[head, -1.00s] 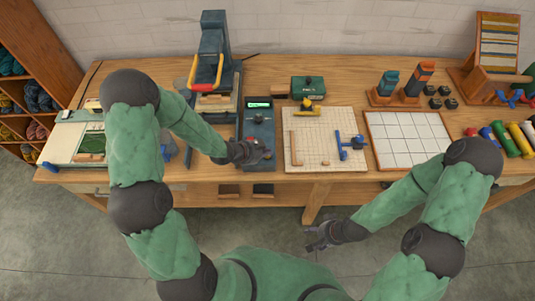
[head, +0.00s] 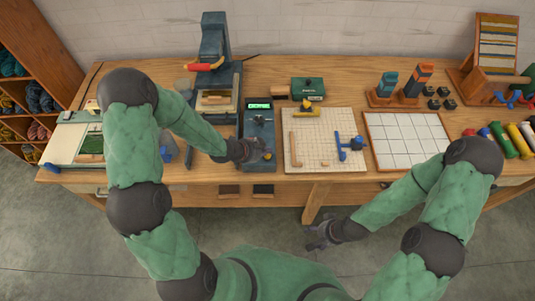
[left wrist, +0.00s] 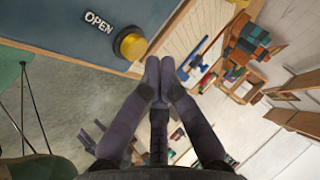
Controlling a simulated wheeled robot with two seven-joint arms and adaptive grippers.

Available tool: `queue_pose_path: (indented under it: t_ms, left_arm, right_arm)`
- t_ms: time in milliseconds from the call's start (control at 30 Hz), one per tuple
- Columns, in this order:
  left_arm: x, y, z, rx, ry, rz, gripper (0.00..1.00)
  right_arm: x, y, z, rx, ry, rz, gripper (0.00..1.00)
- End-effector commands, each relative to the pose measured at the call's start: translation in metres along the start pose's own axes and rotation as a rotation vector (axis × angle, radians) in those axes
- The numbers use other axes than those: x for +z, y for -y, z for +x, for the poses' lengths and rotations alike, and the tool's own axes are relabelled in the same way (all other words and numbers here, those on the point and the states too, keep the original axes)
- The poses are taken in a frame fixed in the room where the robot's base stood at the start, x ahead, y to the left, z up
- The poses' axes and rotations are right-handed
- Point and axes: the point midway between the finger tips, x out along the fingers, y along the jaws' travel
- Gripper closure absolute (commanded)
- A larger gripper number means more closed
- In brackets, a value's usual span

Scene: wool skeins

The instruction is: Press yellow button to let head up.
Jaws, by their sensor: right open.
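The yellow button (left wrist: 131,44) sits on the dark control box beside the word OPEN in the left wrist view. In the head view, the control box (head: 258,128) has a lit green display at its far end. My left gripper (left wrist: 159,72) is shut and empty, its fingertips together right beside the button; I cannot tell whether they touch it. It also shows at the box's near end in the head view (head: 262,151). The press (head: 213,38) stands behind, its head with the red handle (head: 205,67) raised above the bed. My right gripper (head: 314,236) is open, below the table's front edge.
A gridded board (head: 322,125) with blue and yellow tools lies right of the control box. A white tiled panel (head: 405,132) lies farther right. Shelves of wool (head: 30,85) stand at the left.

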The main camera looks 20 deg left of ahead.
Motion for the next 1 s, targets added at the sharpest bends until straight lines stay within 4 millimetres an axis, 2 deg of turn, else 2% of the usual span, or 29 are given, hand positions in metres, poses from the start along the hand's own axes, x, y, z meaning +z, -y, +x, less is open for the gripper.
queue_pose_path:
  t_ms: [233, 733, 1000]
  left_arm:
    - [-0.003, 0.003, -0.004, -0.001, 0.0, 0.0, 1.0]
    - [-0.025, 0.025, -0.034, -0.001, -0.001, 0.0, 1.0]
    - [-0.025, 0.025, -0.035, 0.0, 0.0, -0.001, 1.0]
  right_arm:
    - [0.0, 0.002, -0.004, 0.0, 0.0, 0.0, 0.4]
    - [0.001, 0.012, -0.034, 0.0, 0.0, 0.0, 0.4]
    - [0.001, 0.012, -0.035, 0.0, 0.0, 0.0, 0.4]
